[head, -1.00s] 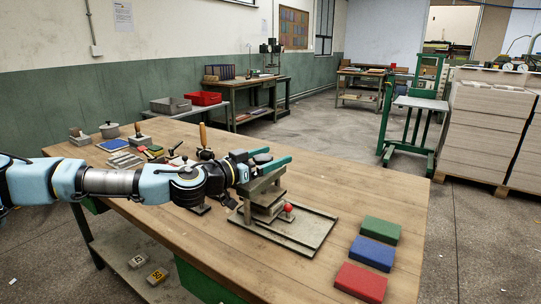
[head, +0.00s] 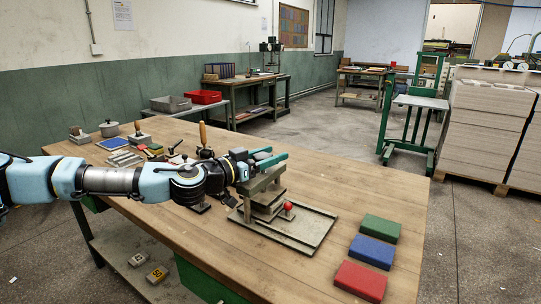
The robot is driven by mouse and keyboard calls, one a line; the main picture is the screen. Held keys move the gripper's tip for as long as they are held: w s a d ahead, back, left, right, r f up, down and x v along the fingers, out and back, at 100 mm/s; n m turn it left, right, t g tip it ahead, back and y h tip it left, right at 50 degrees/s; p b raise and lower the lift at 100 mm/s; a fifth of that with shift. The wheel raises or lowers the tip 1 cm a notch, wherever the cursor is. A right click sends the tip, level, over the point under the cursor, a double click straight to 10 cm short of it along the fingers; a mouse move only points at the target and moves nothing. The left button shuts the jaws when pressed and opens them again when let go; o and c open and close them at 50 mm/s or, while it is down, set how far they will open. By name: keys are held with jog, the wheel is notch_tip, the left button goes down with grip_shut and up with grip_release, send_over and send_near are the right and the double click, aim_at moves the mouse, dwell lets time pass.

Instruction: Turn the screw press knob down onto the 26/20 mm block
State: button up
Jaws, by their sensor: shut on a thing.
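The screw press (head: 262,186) is a grey metal frame on a flat tray-like base (head: 306,235) on the wooden bench. My gripper (head: 268,158) reaches in from the left at the top of the press, with its green fingers shut around the knob. The knob itself is mostly hidden by the fingers. Flat grey pieces (head: 264,212) sit under the press's top; I cannot tell which is the 26/20 mm block or whether the press touches it. A red ball (head: 288,206) shows at the press's right side.
Green (head: 380,228), blue (head: 372,252) and red (head: 360,281) blocks lie on the bench (head: 225,262) at the right. Two marked blocks are on the lower shelf. The front bench middle is clear.

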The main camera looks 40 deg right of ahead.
jog(key=shift+f+m+g+b, duration=0.15)
jog(key=shift+m+g+b, duration=0.15)
jog(key=shift+b, duration=0.2)
